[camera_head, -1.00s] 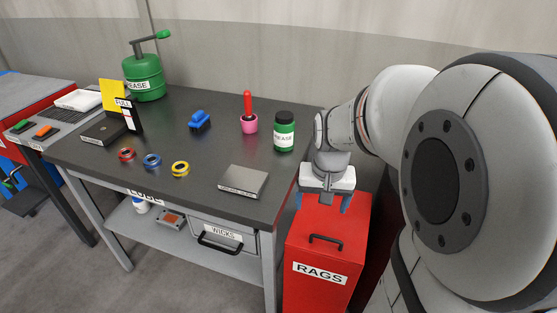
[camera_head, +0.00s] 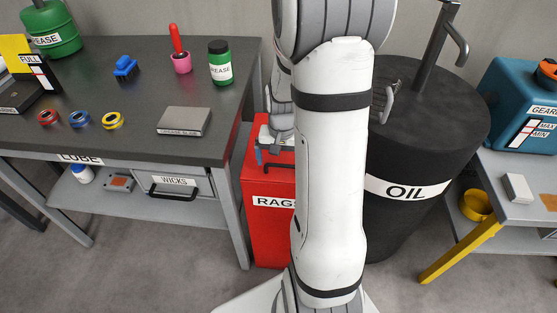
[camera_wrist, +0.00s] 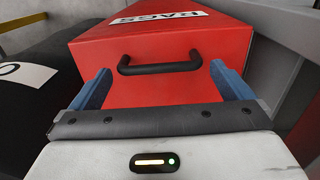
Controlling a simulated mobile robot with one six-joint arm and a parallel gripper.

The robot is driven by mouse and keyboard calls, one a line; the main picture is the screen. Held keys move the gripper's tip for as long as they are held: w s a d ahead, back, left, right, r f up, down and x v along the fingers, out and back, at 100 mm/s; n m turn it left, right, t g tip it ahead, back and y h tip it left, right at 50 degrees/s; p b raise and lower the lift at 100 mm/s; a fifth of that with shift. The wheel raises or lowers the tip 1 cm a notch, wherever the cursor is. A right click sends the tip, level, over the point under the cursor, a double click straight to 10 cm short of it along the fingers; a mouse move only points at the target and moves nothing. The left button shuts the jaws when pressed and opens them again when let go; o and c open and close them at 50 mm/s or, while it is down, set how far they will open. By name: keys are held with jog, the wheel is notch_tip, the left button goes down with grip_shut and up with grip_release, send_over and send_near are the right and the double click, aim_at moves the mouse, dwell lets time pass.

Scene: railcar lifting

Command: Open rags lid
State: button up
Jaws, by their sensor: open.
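The red rags bin (camera_head: 268,225) stands on the floor beside the workbench, its RAGS label facing the head camera and partly hidden by my arm. Its lid (camera_wrist: 157,92) looks shut. A black bar handle (camera_wrist: 160,65) is on the lid. My gripper (camera_head: 273,152) is over the lid, at the handle's far side in the head view, and partly hidden there by my arm. In the wrist view my gripper (camera_wrist: 159,68) is open, its two blue fingers spread to either side of the handle. Nothing is held, and I cannot tell how far the fingertips are above the lid.
A dark workbench (camera_head: 140,85) with a grease jar (camera_head: 220,65), pink cup (camera_head: 182,64) and grey box (camera_head: 184,121) is close on the left. A black oil drum (camera_head: 420,130) stands close on the right. A grey side table (camera_head: 510,185) is farther right.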

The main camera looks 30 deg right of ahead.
jog(key=shift+f, duration=0.1)
jog(key=shift+c, duration=0.4)
jog(key=c, duration=1.2)
jog(key=shift+a, duration=0.15)
